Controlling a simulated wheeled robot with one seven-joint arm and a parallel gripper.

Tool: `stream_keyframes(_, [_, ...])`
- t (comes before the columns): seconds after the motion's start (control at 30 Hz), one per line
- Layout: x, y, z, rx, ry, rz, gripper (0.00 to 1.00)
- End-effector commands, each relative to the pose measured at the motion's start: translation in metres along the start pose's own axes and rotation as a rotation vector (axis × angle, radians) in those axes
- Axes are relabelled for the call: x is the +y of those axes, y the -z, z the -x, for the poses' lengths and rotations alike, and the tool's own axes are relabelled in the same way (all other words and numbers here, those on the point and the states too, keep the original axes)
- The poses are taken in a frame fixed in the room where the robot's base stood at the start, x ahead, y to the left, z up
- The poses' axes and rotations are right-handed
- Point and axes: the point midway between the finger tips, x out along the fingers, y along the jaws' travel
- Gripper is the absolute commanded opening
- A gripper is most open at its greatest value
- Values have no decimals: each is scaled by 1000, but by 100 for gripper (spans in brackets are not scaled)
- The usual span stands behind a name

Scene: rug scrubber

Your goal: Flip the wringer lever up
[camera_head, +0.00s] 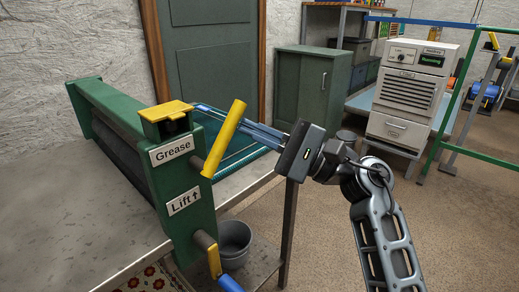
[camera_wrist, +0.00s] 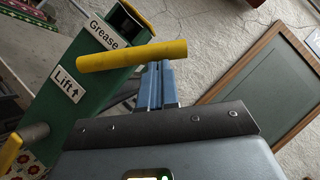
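The green wringer frame (camera_head: 178,220) stands on the left with "Grease" (camera_head: 172,149) and "Lift↑" (camera_head: 184,202) labels. A yellow bar (camera_head: 225,138) slants up and right from a brown stub beside the "Grease" label; it crosses the wrist view (camera_wrist: 132,56). A lower lever, with a yellow arm (camera_head: 214,261) and blue grip (camera_head: 229,284), hangs down below "Lift↑". I cannot tell for certain which is the wringer lever. My gripper (camera_head: 202,107) points left, its blue fingers close together and holding nothing visible. They pass behind the yellow bar in the head view; contact is unclear.
A raised yellow lid (camera_head: 166,110) tops the frame's end. A grey bucket (camera_head: 234,240) sits below right of the frame. A green cabinet (camera_head: 312,88) and cream machine (camera_head: 411,90) stand behind. Open brown floor (camera_head: 325,245) lies to the right.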

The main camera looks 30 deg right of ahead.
Motion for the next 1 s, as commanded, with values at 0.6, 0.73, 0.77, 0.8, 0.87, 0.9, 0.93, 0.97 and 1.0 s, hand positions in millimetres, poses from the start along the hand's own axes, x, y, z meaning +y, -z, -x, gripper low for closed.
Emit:
stream_keyframes(0.6, [-6, -37, -25, -3, -255, 382, 0])
stream_keyframes(0.73, [-6, -41, -27, -3, -280, 418, 0])
stream_keyframes(0.77, [-5, -42, -28, -3, -284, 424, 0])
stream_keyframes(0.8, [-5, -42, -28, -3, -288, 430, 0])
stream_keyframes(0.87, [-5, -43, -29, -3, -293, 438, 0])
stream_keyframes(0.9, [-5, -43, -29, -3, -296, 441, 0])
stream_keyframes(0.93, [-5, -44, -29, -3, -298, 443, 0])
stream_keyframes(0.97, [-5, -44, -30, -3, -299, 445, 0])
stream_keyframes(1.0, [-5, -44, -30, -4, -300, 446, 0])
